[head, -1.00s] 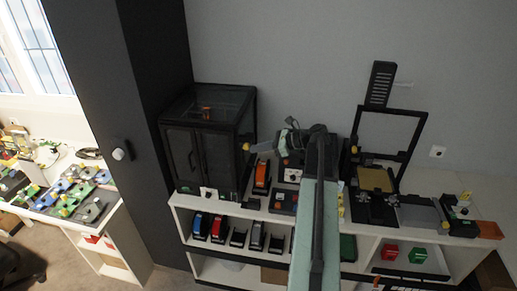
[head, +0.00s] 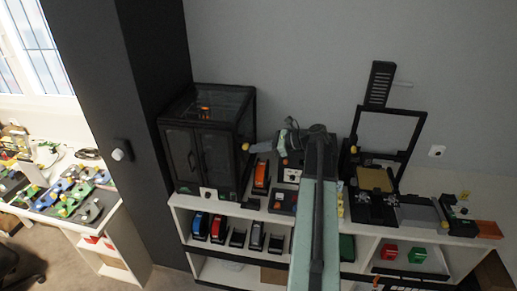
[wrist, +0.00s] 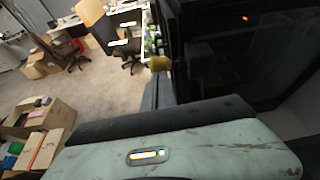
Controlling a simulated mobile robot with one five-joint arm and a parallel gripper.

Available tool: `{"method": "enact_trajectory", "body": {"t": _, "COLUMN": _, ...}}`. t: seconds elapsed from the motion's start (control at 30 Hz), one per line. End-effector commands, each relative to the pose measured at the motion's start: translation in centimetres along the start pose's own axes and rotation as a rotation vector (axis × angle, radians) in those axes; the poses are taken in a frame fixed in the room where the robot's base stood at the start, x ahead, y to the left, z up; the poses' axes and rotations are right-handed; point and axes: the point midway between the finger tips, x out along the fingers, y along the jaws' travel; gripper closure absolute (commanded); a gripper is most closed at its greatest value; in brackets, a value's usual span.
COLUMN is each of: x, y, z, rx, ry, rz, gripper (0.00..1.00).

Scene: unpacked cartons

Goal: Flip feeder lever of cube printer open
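The cube printer (head: 207,145) is a black enclosed box with dark doors and an orange glow inside, on the left end of the white shelf top. A small yellow knob (head: 246,147) shows at its right side; I take it for the feeder lever. A yellow knob (wrist: 160,63) also shows beside the dark box in the wrist view.
An open-frame printer (head: 388,150) stands on the shelf to the right. An orange device (head: 261,174) and a control box (head: 283,201) sit close below my arm. Cartons (wrist: 45,120) stand on the floor.

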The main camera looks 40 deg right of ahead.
Motion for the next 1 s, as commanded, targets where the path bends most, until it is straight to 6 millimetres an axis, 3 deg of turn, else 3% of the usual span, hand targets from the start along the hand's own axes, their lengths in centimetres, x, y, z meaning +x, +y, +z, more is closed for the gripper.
{"method": "enact_trajectory", "body": {"t": 1.0, "x": -0.1, "y": 0.1, "z": 2.0, "rx": -0.003, "ry": -0.010, "rz": 0.008, "gripper": 1.00}}
